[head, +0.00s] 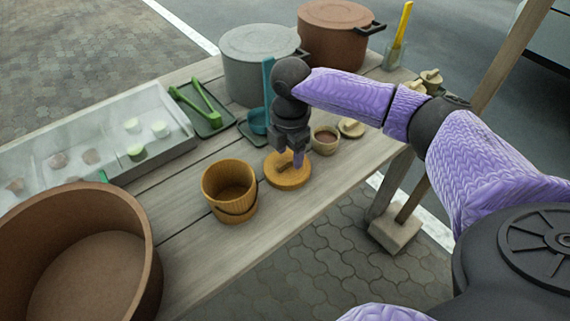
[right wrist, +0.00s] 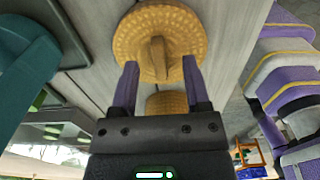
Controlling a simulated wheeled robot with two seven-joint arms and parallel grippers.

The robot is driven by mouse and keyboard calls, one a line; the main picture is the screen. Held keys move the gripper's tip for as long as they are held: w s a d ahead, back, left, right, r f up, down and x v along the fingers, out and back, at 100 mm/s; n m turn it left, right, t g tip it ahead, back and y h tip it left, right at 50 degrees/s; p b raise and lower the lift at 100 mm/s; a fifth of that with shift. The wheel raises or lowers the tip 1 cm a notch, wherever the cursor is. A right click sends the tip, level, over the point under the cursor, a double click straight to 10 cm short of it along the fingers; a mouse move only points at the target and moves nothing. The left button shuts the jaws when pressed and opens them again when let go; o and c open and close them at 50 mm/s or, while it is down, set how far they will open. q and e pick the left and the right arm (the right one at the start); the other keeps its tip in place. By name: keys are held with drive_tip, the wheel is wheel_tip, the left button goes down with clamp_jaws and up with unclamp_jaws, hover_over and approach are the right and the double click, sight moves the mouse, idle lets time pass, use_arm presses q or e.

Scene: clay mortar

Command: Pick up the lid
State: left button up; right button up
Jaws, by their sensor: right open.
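The round orange-tan lid (head: 288,175) lies flat on the wooden table, right of the matching wooden bucket (head: 230,207). In the right wrist view the lid (right wrist: 182,22) shows woven-looking texture and a raised bar handle. My right gripper (head: 293,158) points down over the lid. In the right wrist view its open fingers (right wrist: 160,66) stand on either side of the handle's near end, with a gap on each side. Whether the fingertips touch the lid cannot be told. Part of the bucket (right wrist: 167,103) shows between the fingers there. My left gripper is not in view.
A small cup (head: 325,146) and a small pale lid (head: 351,128) sit close right of my gripper. A grey pot (head: 245,72) stands behind; a large brown pot (head: 140,270) fills the front left.

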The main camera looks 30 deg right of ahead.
wheel_tip(320, 180, down, 2)
drive_tip(key=shift+r, duration=0.2)
clamp_jaws()
